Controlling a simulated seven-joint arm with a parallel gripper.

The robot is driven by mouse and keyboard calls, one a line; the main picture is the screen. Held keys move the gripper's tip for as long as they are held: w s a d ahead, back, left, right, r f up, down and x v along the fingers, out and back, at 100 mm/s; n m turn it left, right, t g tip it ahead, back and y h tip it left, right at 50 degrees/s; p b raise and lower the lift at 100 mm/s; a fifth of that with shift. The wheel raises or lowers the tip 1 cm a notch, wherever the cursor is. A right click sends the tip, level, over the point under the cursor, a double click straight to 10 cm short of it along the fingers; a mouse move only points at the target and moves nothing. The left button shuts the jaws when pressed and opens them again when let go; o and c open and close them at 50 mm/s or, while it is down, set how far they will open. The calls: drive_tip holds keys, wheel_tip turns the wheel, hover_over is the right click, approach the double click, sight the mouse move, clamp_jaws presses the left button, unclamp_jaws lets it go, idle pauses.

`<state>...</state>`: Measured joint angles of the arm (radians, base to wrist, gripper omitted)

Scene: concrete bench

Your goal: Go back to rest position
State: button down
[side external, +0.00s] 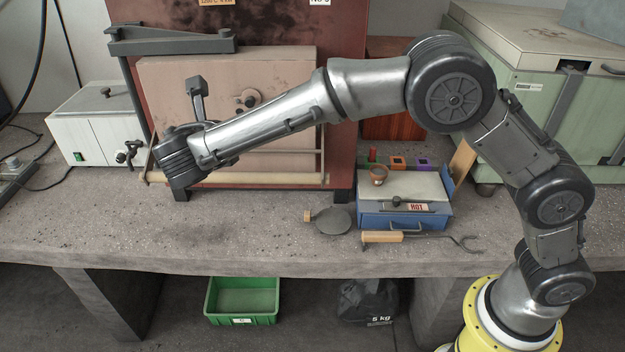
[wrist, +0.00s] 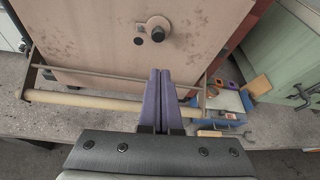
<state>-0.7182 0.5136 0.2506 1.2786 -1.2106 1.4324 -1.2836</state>
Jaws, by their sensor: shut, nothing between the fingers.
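My gripper (wrist: 160,75) shows in the wrist view as two purple fingers side by side, shut with nothing between them. They point toward the pinkish door (wrist: 85,45) of the kiln, in front of its lower right part. In the side external view my arm reaches left across the front of the same door (side external: 290,90), with its wrist at the door's lower left. The fingers cannot be made out there.
A pale rail (side external: 240,180) runs along the kiln's lower front. A blue box (side external: 405,213) labelled HOT carries a small brown cup (side external: 378,176). A round grey disc (side external: 333,220) and a wooden-handled fork tool (side external: 385,237) lie nearby. The bench's front left is clear.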

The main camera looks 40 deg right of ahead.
drive_tip(key=s+d+r+m, duration=0.1)
drive_tip(key=d+r, duration=0.2)
drive_tip(key=d, duration=0.1)
drive_tip(key=s+d+r+m+g, duration=0.1)
drive_tip(key=d+r, duration=0.2)
drive_tip(key=d, duration=0.2)
drive_tip(key=s+d+r+m+g, duration=0.1)
drive_tip(key=s+d+r+m, duration=0.1)
drive_tip(key=d+r, duration=0.1)
drive_tip(key=shift+d+r, duration=0.4)
drive_tip(key=shift+d, duration=0.3)
drive_tip(key=s+d+m+g+y, duration=0.1)
drive_tip(key=s+d+m+y, duration=0.1)
drive_tip(key=s+d+m, duration=0.35)
drive_tip(key=s+d+m+y, duration=0.1)
drive_tip(key=s+d+m, duration=0.15)
drive_tip(key=s, duration=0.65)
drive_tip(key=s+d+m+g+y, duration=0.1)
drive_tip(key=s+d+m+y, duration=0.2)
drive_tip(key=s, duration=0.4)
drive_tip(key=s+a+f+m+t+y, duration=0.1)
drive_tip(key=s+a+f+m+y, duration=0.3)
drive_tip(key=s+f+m, duration=0.5)
drive_tip(key=shift+s+a+f+m+y, duration=0.3)
drive_tip(key=shift+a+f+m, duration=0.95)
drive_tip(key=shift+m, duration=0.65)
drive_tip(key=shift+a+r, duration=0.15)
